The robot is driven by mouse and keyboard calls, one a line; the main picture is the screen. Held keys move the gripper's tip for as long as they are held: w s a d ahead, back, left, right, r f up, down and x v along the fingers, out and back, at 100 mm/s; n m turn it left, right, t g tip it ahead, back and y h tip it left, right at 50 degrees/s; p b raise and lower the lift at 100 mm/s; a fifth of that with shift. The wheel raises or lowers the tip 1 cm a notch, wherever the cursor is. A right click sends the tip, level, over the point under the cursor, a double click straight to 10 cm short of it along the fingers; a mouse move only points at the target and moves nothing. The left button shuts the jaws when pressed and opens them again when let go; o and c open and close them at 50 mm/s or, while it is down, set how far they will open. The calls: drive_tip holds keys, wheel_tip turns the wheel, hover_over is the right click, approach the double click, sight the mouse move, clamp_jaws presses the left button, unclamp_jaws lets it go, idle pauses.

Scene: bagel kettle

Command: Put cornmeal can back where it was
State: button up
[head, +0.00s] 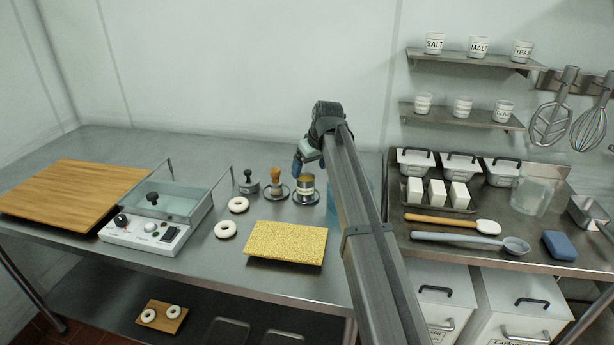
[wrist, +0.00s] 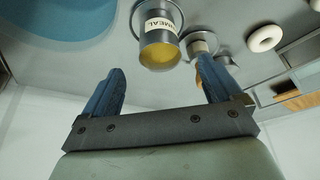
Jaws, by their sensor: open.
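The cornmeal can (head: 305,187) is a small grey can with a white label and yellow contents at its open top. It stands on the steel counter, on or within a dark round ring or coaster. In the wrist view the can (wrist: 159,38) shows ahead of the fingers, with "MEAL" readable on its label. My gripper (head: 298,167) is just above and beside the can in the head view. In the wrist view my gripper (wrist: 160,66) has its two blue fingers spread wide, with nothing between them. The can looks apart from both fingers.
Two bagels (head: 226,229) and a yellow cornmeal-covered board (head: 287,243) lie nearer. A blue round thing (wrist: 60,25) is close by the can, partly behind my arm.

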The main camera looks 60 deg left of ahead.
drive_tip(key=shift+v, duration=1.9)
